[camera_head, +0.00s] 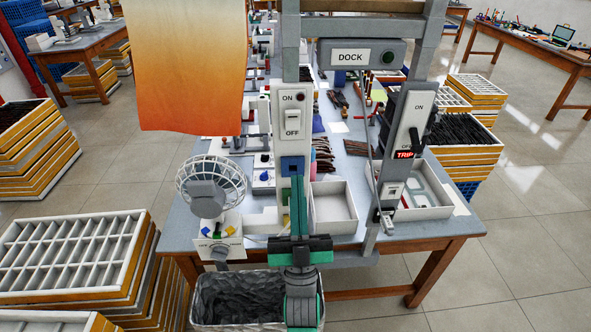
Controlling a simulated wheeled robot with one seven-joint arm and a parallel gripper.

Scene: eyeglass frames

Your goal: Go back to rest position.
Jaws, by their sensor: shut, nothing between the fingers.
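My gripper (298,182) is in the lower middle of the view, with its two teal fingers pointing up and away. The fingers are together, with nothing seen between them. They show in front of the lower part of the left grey post (291,72), just below and right of a blue socket (292,165). I cannot tell whether the fingertips touch the post.
A fan (207,198) stands left of my gripper. An open white tray (333,207) is close on the right. A lined waste bin (243,298) is below left. The posts and DOCK bar (360,54) rise above the workbench (455,228). Floor is clear at lower right.

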